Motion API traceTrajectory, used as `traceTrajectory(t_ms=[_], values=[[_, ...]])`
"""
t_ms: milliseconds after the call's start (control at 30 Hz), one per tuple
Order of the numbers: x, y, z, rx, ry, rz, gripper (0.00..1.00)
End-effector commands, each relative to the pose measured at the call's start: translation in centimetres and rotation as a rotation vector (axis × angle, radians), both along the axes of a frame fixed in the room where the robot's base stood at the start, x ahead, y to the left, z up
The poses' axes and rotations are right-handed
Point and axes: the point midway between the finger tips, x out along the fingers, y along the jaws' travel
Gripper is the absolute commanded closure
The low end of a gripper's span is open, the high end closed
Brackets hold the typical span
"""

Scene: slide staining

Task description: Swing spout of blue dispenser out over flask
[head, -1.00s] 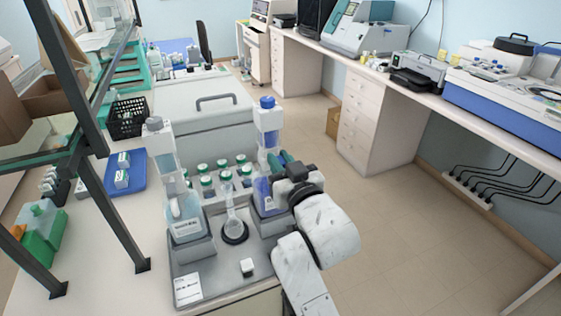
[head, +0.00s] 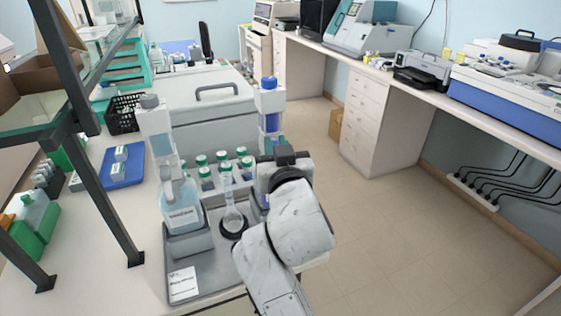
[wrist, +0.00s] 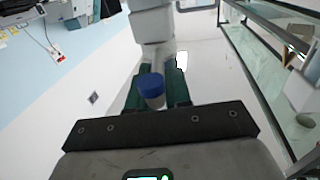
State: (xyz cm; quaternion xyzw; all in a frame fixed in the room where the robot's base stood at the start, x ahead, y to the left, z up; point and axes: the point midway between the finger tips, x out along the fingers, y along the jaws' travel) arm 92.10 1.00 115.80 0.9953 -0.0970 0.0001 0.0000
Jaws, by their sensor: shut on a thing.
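The blue dispenser (head: 270,122) stands upright at the right of the tray, with a blue cap and pale body. My gripper (head: 276,146) is at its front, below the cap; my wrist hides the dispenser's lower part and spout. In the wrist view, my teal fingers (wrist: 157,90) are shut around a pale piece with a blue top (wrist: 151,86). I take it as the dispenser's spout, though its outline is partly hidden. The clear flask (head: 233,213) stands upright in a dark ring on the tray, left of my wrist.
Several green-capped bottles (head: 225,166) stand behind the flask. A white label card (head: 183,284) lies at the tray's front. Dark shelf posts (head: 104,195) rise at left. The floor at right is clear.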

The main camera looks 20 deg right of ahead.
Motion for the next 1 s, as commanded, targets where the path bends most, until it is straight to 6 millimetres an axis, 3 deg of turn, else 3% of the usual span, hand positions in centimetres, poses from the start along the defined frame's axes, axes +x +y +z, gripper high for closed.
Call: traceTrajectory(t_ms=[33, 600, 1000], values=[[0.1, 0.4, -0.9, 0.001, -0.004, -0.028, 1.0], [1.2, 2.8, -0.5, 0.001, -0.001, -0.407, 1.0], [2.0, 3.6, -0.2, 0.001, 0.001, -0.577, 1.0]])
